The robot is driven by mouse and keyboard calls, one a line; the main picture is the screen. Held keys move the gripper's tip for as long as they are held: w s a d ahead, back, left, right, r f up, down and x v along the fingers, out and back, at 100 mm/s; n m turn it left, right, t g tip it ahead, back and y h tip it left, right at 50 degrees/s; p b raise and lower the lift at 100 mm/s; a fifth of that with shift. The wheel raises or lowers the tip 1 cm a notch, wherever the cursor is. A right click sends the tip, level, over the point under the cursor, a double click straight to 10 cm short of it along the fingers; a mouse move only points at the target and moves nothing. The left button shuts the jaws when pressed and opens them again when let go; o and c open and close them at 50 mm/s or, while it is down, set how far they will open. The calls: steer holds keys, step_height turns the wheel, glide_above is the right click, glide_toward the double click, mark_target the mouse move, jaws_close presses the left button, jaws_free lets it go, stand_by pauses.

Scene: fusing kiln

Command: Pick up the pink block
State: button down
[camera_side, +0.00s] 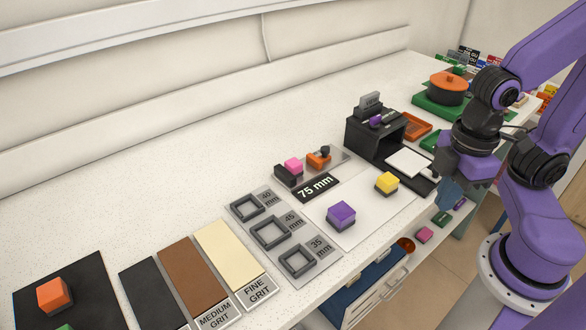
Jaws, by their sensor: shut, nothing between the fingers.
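My gripper (449,197) is at the right, near the counter's front edge, pointing down. It is shut and empty, apart from both pink blocks, well to the right of the one on the counter.
A purple block (341,214) and a yellow block (387,181) stand on a white sheet (362,228). A small open kiln (358,134) stands behind, left of my gripper. Square frames (270,233) and grit strips (192,281) lie at the left. An orange pot (447,92) stands at the back right.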

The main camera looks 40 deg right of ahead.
steer(key=c, duration=0.6)
jaws_free()
step_height(320, 180, up, 5)
steer(key=n+h, duration=0.2)
steer(key=n, duration=0.3)
glide_above(293, 162)
steer(key=a, duration=0.2)
steer(key=f, duration=0.5)
steer(key=d+f, duration=0.1)
steer(key=f, duration=0.5)
steer(key=d+f, duration=0.1)
steer(key=f, duration=0.5)
steer(key=shift+f, duration=0.2)
